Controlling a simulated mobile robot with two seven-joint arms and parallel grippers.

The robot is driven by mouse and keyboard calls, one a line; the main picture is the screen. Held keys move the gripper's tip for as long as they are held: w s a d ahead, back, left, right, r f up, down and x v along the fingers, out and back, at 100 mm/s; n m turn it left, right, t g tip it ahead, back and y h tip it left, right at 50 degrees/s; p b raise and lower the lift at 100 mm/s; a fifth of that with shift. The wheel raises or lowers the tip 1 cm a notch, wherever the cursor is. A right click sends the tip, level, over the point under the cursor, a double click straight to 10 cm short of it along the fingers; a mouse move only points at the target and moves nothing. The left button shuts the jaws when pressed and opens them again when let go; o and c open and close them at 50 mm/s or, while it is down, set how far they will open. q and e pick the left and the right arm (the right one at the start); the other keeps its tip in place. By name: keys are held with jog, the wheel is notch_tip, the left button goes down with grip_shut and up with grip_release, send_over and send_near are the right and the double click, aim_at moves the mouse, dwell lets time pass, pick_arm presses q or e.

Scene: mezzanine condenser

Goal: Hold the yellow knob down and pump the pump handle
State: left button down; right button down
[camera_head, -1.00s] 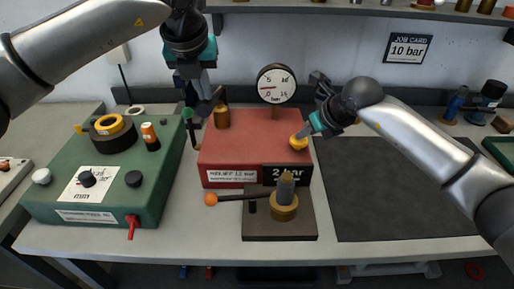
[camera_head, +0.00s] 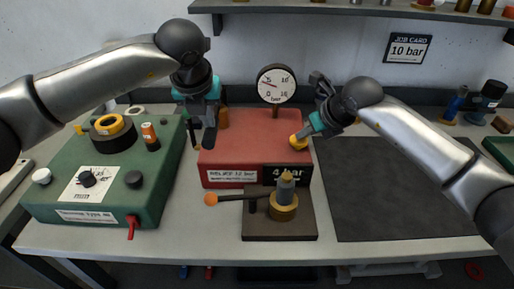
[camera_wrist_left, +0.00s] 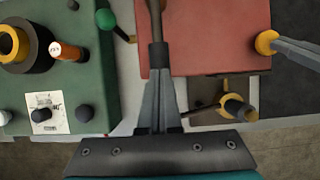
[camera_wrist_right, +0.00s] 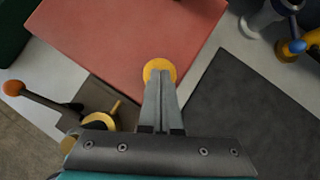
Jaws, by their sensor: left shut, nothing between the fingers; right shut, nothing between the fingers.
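The yellow knob (camera_head: 296,142) is on the right side of the red box (camera_head: 222,160). My shut right gripper (camera_head: 304,134) has its fingertips at the knob and appears to press on it; the knob also shows in the right wrist view (camera_wrist_right: 158,68). My left gripper (camera_head: 209,141) is shut over the red box's left part.
A green-knobbed lever (camera_wrist_left: 106,20) stands between the red box and the green unit (camera_head: 55,195). In front, a brown block (camera_head: 260,228) carries a brass fitting and an orange-ended lever (camera_head: 211,199). A dark mat (camera_head: 390,190) lies clear at right.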

pick_arm(q)
jog(key=shift+f, duration=0.7)
notch_tip(320, 180, up, 10)
jog(key=shift+f, duration=0.3)
dwell(2.4)
jog(key=shift+r, duration=0.2)
dwell(2.4)
